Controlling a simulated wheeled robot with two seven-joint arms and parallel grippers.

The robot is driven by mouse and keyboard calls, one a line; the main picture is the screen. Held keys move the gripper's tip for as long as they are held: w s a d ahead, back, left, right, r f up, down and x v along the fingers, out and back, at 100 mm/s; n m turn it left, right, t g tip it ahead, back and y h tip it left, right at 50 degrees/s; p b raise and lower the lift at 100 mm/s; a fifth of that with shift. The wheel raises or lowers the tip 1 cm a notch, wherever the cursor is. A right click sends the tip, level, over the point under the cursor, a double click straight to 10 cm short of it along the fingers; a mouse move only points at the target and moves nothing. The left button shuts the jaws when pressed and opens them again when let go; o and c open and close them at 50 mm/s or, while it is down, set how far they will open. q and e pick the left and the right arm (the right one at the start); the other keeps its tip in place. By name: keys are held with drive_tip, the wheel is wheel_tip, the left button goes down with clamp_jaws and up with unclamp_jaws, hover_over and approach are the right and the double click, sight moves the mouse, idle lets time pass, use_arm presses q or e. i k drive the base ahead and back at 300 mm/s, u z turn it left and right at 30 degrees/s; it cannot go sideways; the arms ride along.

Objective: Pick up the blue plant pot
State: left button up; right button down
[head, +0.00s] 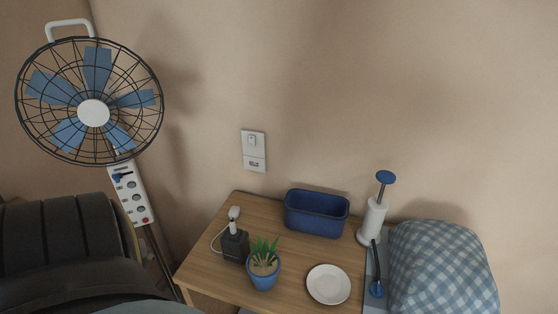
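The blue plant pot (264,279) stands upright near the front of the small wooden table. A green spiky plant (264,254) grows from it. It stands close to a black box-like charger (235,246) on its left and a white plate (328,284) on its right. A larger blue rectangular container (316,214) sits behind it by the wall. Neither of my grippers shows in the head view.
The wooden table (208,262) has bare room at its left. A white bottle with a blue top (371,220) stands at the right, beside a checked blue pillow (441,268).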

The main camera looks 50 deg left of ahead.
sight(263, 265)
drive_tip(key=i, duration=0.25)
drive_tip(key=u, duration=1.15)
